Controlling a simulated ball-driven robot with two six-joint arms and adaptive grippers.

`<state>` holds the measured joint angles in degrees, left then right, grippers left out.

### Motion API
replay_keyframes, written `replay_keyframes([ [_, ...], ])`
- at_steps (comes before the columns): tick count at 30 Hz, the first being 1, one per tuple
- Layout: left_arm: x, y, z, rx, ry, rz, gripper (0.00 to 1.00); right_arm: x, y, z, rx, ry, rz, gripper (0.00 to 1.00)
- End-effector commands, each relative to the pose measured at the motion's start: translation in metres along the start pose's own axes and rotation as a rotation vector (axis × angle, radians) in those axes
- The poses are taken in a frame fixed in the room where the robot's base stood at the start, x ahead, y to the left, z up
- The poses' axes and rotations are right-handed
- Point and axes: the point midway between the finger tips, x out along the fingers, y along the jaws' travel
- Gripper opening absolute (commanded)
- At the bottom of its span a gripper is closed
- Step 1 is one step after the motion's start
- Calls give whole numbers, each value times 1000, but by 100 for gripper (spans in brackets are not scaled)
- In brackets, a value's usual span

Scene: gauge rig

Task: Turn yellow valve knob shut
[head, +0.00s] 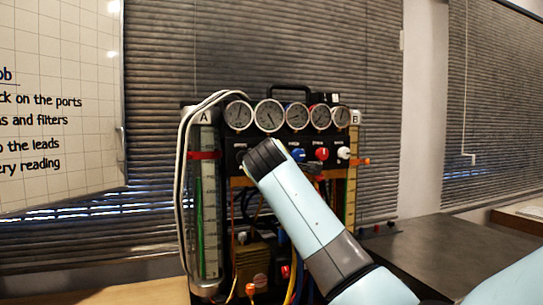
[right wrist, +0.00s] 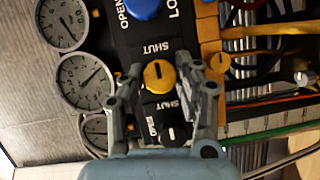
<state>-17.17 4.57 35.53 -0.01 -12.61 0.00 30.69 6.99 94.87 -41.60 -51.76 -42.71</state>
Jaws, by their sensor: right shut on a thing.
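In the right wrist view the yellow valve knob (right wrist: 158,76) sits on a black panel, with a dark mark on its face towards the word SHUT above it. My right gripper (right wrist: 160,80) has one finger on each side of the knob and is shut on it. Its finger pads partly cover the knob's sides. In the head view my right arm hides the yellow knob and the gripper. My left gripper is not in view.
The gauge rig (head: 268,138) carries several round dials (head: 268,115). A blue knob (head: 298,154), red knob (head: 321,153) and white knob (head: 343,152) are to the right of my wrist. A black knob (right wrist: 172,135) lies close below the yellow one. Hoses hang below.

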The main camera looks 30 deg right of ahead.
Motion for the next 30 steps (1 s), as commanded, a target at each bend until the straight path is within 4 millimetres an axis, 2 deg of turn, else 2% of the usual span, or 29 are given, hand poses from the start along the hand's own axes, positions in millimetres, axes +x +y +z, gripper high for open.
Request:
replay_keyframes([
  [9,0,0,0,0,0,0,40,0,-2,0,0,-1,-4,0],
  [10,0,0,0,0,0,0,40,0,-2,0,0,-2,-4,36],
  [15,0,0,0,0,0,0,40,0,-1,0,0,-1,-3,55],
  [24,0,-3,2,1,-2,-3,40,-3,-1,0,0,0,-2,55],
  [26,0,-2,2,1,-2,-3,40,-9,-2,-1,1,1,-3,55],
  [30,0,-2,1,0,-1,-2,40,-35,-2,0,3,1,-4,55],
])
